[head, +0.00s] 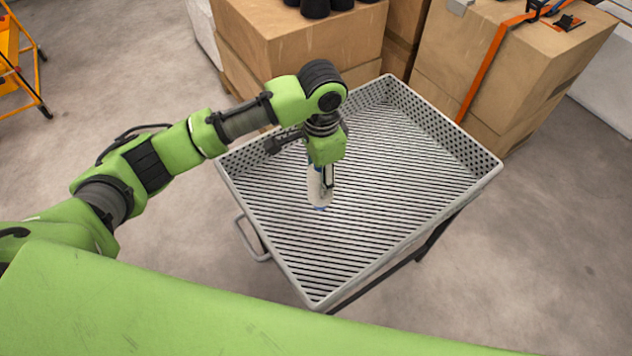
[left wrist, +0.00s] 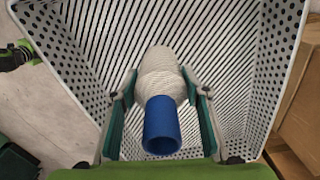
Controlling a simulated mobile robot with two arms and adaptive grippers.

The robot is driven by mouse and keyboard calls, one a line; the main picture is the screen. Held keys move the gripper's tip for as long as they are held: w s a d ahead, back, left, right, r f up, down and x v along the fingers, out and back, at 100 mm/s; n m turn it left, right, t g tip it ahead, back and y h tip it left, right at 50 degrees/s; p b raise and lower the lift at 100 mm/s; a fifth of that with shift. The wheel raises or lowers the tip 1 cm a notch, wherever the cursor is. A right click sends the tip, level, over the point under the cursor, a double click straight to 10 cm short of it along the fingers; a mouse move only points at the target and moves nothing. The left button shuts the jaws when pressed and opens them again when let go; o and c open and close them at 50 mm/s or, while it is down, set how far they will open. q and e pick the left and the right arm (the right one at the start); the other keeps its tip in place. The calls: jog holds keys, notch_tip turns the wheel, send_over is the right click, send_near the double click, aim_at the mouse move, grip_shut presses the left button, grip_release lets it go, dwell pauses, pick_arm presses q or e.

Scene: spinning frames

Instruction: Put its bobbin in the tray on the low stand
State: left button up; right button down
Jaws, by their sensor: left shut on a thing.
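The bobbin, white yarn on a blue core, is between my left gripper's fingers (head: 326,186), which are shut on it. In the left wrist view the bobbin's yarn (left wrist: 160,75) and the blue tube end (left wrist: 162,126) show between the fingers (left wrist: 160,95). The tray (head: 400,200) is a grey, perforated metal tray with a slatted floor on a low stand. The bobbin (head: 318,190) is over the left-middle part of the tray floor. I cannot tell whether it touches the floor. My right gripper is in neither view.
Cardboard boxes (head: 300,45) stand close behind the tray, with more boxes (head: 510,60) at the back right carrying an orange strap. A side handle (head: 250,240) sticks out on the tray's left. The tray is otherwise empty. An orange frame (head: 14,60) stands far left.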

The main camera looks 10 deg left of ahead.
pick_arm(q)
jog(key=shift+w+a+f, duration=0.3)
jog(key=shift+w+f, duration=0.05)
jog(key=shift+f, duration=0.2)
jog(key=shift+w+a+f, duration=0.3)
jog(key=shift+w+f, duration=0.05)
jog(key=shift+f, duration=0.15)
jog(key=f, duration=0.3)
jog(key=shift+w+a+f, duration=0.1)
jog(key=shift+w+a, duration=0.1)
jog(key=shift+f, duration=0.3)
jog(key=o, duration=1.3)
notch_tip(320, 180, up, 12)
jog(key=shift+d+r, duration=0.1)
jog(key=shift+s, duration=0.1)
